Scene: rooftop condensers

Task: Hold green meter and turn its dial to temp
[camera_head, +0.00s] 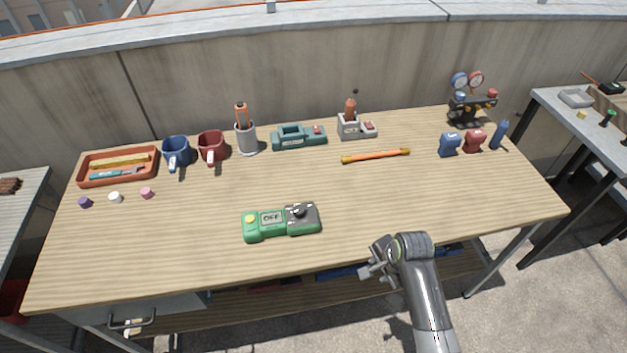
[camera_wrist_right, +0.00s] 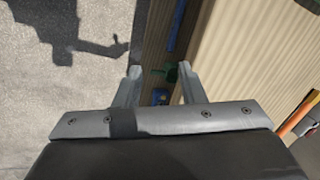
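The green meter (camera_head: 281,222) lies on the wooden table near its front edge, left of the right gripper. It has a yellow button at its left, a display reading OFF, and a dark dial (camera_head: 299,211) at its right end. My right gripper (camera_head: 369,263) is at the table's front edge, to the right of the meter and apart from it. In the right wrist view its two fingers (camera_wrist_right: 157,72) are spread with nothing between them. The meter is not clearly seen in that view. My left gripper is not in view.
A teal device (camera_head: 299,137), a grey holder with a red-brown tool (camera_head: 356,126), mugs (camera_head: 176,151) and a red tray (camera_head: 118,181) stand along the back. An orange stick (camera_head: 375,156) lies behind the meter. The table (camera_head: 400,195) around the meter is clear.

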